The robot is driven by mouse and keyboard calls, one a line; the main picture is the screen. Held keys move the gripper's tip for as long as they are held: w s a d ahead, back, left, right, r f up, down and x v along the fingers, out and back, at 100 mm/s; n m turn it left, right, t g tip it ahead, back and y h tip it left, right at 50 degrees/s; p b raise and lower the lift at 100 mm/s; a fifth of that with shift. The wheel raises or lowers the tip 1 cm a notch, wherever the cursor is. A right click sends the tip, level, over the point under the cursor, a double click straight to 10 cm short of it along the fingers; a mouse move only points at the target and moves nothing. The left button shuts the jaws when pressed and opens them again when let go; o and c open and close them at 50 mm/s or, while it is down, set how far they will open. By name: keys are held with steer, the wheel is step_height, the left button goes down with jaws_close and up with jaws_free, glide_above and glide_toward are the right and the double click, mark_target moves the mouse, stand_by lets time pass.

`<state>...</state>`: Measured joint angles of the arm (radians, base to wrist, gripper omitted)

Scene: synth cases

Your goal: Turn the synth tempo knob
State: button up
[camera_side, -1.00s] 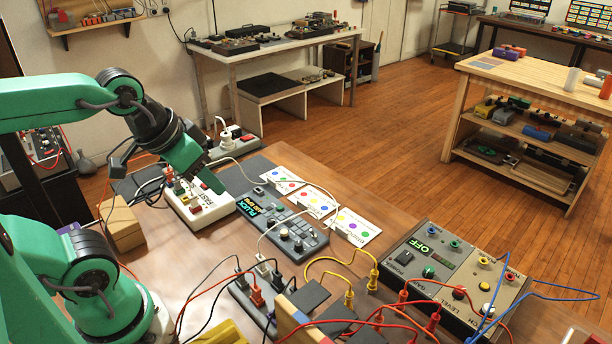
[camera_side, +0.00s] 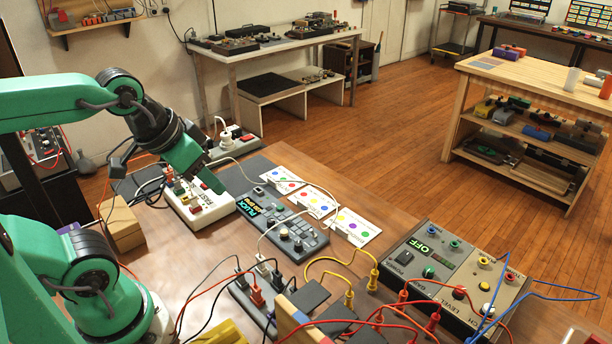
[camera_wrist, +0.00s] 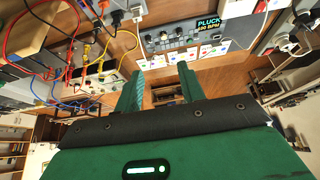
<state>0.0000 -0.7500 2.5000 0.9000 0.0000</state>
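The synth (camera_side: 283,225) is a dark box on the wooden table, with a lit display (camera_side: 250,209) and several knobs, one of them pale (camera_side: 283,233). I cannot tell which knob sets the tempo. In the wrist view the synth (camera_wrist: 178,42) is upside down at the top; its display (camera_wrist: 208,25) reads PLUCK and a BPM figure that looks like 100.
A grey control box (camera_side: 450,275) reading OFF stands at right, with coloured cables around. A white cable (camera_side: 325,190) crosses over the synth.

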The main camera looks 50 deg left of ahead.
steer(key=shift+w, duration=0.1)
steer(key=m+g, duration=0.5)
steer(key=m, duration=0.7)
glide_above(284, 231)
steer(key=f, duration=1.4)
steer(key=shift+s+f, duration=0.15)
steer(key=shift+s, duration=0.1)
steer(key=shift+w+f+m+g, duration=0.2)
steer(key=shift+f+m+g, duration=0.1)
steer(key=shift+f+m, duration=0.15)
steer(key=shift+f, duration=3.9)
